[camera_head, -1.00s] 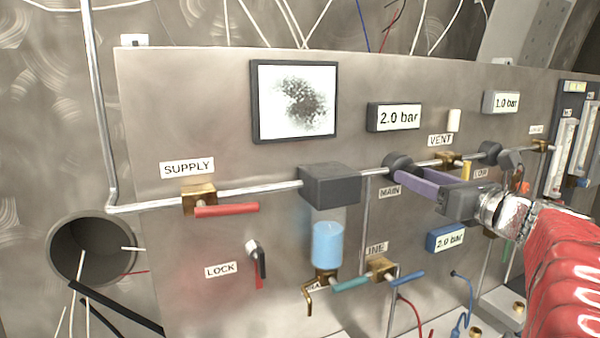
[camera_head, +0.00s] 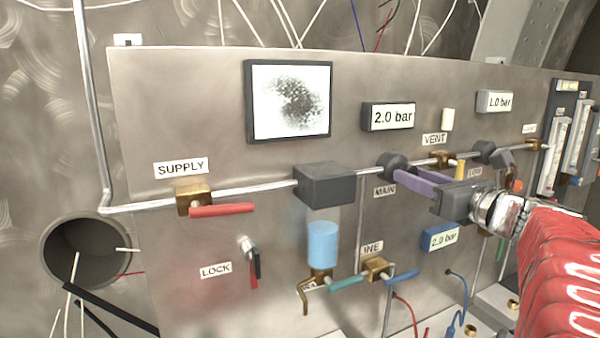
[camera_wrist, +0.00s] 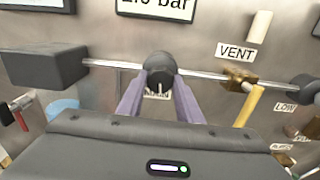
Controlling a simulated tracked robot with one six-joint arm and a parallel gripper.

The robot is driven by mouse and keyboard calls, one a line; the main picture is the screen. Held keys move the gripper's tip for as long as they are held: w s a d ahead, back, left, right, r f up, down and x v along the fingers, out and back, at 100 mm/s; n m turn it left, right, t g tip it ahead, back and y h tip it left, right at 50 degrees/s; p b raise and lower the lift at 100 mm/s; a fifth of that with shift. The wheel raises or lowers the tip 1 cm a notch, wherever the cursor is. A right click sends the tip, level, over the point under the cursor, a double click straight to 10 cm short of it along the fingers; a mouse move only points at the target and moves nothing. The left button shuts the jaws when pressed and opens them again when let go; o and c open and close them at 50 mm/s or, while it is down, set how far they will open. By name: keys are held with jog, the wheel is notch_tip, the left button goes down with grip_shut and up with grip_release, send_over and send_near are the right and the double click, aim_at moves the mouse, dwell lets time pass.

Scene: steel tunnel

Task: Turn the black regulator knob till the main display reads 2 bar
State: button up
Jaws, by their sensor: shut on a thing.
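The black regulator knob (camera_head: 391,166) sits on the pipe above the MAIN label (camera_head: 384,191). In the wrist view the knob (camera_wrist: 158,68) is centred between the tips of my two purple fingers. My gripper (camera_head: 400,176) is shut on the knob, with its fingers reaching in from the right. A white pointer mark shows on the lower front of the knob in the wrist view. The main display (camera_head: 389,116) above the knob reads 2.0 bar. In the wrist view only the lower part of this display (camera_wrist: 156,6) shows.
The yellow VENT handle (camera_head: 461,170) hangs close to the right of my fingers. A grey box (camera_head: 324,185) sits on the pipe to the left. A second display (camera_head: 495,101) reads 1.0 bar. A blue gauge (camera_head: 440,237) below my gripper reads 2.0 bar.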

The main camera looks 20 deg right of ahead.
jog(key=o, duration=1)
jog(key=shift+o, duration=0.2)
jog(key=s, duration=1.3)
jog(key=shift+s+d, duration=0.2)
jog(key=shift+s, duration=0.2)
jog(key=shift+f, duration=0.1)
